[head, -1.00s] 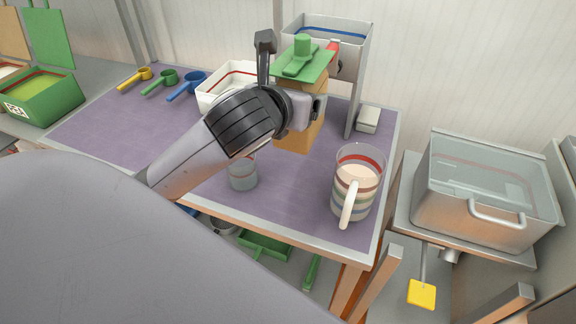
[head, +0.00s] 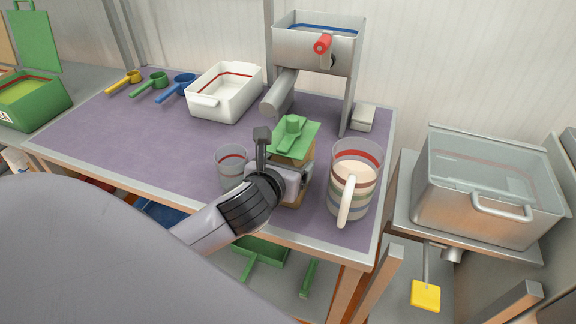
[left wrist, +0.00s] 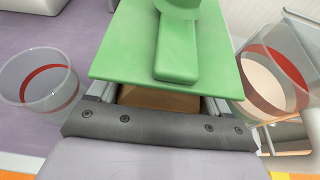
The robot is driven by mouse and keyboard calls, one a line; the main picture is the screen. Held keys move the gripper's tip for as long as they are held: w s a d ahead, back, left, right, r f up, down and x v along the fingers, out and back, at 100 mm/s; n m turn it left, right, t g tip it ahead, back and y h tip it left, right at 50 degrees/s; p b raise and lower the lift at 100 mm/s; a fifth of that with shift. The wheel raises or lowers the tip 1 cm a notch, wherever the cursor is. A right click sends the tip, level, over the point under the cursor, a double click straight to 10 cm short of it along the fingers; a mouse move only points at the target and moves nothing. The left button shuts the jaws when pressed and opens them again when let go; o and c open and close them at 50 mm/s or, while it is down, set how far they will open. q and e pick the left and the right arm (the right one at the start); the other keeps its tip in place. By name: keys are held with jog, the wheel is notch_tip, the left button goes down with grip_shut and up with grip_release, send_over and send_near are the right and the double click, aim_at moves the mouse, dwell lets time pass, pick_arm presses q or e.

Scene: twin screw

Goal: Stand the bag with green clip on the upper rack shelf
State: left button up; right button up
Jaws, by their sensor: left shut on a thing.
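The bag with green clip is a tan block-like bag (head: 291,159) with a flat green top and a green clip (head: 291,135) on it. My left gripper (head: 290,182) is shut on the bag's body and holds it roughly upright near the table's front edge, between the clear cup and the striped jug. Whether its base touches the table is hidden. In the left wrist view the green top (left wrist: 125,50) fills the middle, with a strip of the tan body (left wrist: 158,99) between the fingers. My right gripper is not in view. I cannot make out the upper rack shelf.
A clear cup (head: 231,160) stands left of the bag and a striped jug (head: 353,170) close on its right. Behind are a white tub (head: 228,102) and a metal hopper (head: 315,50) with a spout. The purple table (head: 120,130) is clear at left. A lidded metal bin (head: 480,205) stands right.

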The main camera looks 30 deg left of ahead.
pick_arm(q)
jog(key=shift+f, duration=0.1)
jog(key=o, duration=1.1)
